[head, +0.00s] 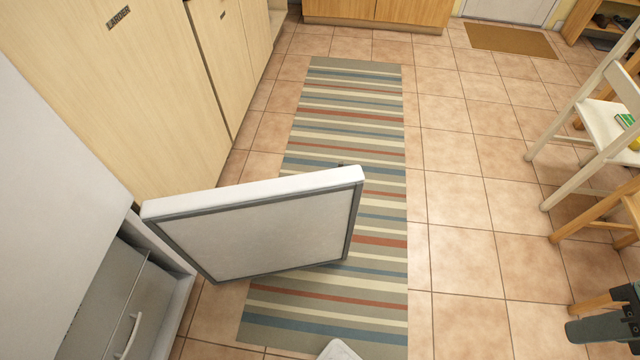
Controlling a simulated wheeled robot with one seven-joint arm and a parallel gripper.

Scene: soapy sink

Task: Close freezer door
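The freezer door (262,240) stands wide open, swung out from the freezer at the lower left. Its pale inner panel with a grey seal faces me, and its white top edge shows. Its free end reaches over the striped rug. The freezer compartment (128,300) is open behind the hinge side, with a grey interior and a drawer front with a pale handle (129,336). A small dark piece shows just beyond the door's top edge.
The striped rug (350,110) lies on tiled floor, with clear tiles (465,260) to its right. Wooden cabinets (140,90) line the left. A white chair (600,125) and a wooden chair (600,230) stand at the right. A brown doormat (510,40) lies at the back.

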